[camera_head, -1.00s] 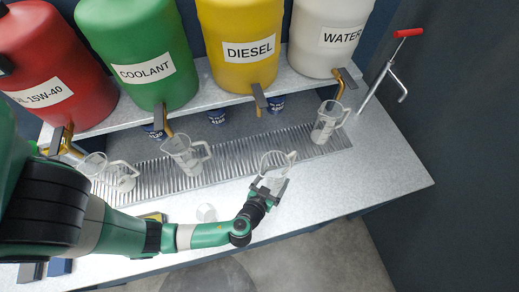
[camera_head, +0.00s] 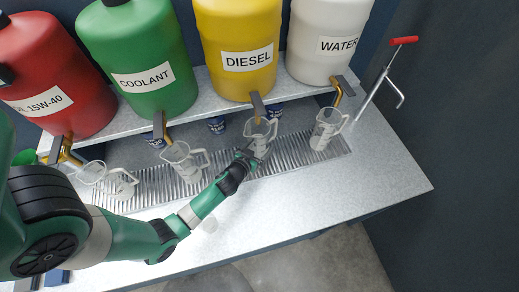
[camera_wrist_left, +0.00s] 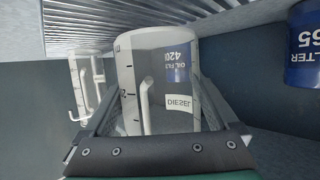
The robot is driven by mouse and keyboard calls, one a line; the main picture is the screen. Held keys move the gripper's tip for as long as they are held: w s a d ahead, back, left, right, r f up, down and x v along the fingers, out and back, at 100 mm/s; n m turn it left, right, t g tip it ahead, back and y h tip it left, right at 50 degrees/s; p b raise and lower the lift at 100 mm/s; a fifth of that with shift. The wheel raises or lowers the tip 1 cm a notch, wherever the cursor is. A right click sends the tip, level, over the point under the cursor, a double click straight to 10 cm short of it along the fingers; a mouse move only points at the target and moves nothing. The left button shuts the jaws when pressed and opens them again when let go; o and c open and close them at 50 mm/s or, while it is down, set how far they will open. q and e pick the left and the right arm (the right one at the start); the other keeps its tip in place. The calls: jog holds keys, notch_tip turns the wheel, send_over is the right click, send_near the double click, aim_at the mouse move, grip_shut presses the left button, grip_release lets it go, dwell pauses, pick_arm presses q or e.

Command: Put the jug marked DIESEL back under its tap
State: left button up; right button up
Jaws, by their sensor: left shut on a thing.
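The clear jug marked DIESEL (camera_head: 259,132) stands at the grated strip below the yellow DIESEL drum (camera_head: 238,40) and its tap (camera_head: 258,106). My left gripper (camera_head: 247,155) is shut on this jug from the front. In the left wrist view the jug (camera_wrist_left: 158,75) sits between the two fingers, with its DIESEL label showing upside down. I cannot tell whether its base touches the grating. My right gripper is not in view.
Blue cans (camera_head: 216,125) stand behind. The front bench (camera_head: 330,190) is mostly clear.

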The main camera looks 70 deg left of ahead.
pick_arm(q)
jog(key=shift+d+f+b, duration=0.1)
jog(key=shift+f+b, duration=0.25)
jog(key=shift+f, duration=1.05)
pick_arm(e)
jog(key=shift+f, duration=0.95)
pick_arm(q)
jog(key=shift+f, duration=0.25)
jog(key=o, duration=1.1)
jog(key=shift+r, duration=0.3)
jog(key=shift+s+d+r, duration=0.1)
jog(key=shift+s+d, duration=0.1)
jog(key=shift+s, duration=0.05)
jog(key=v, duration=1.1)
jog(key=shift+s+r, duration=0.1)
jog(key=shift+s, duration=0.1)
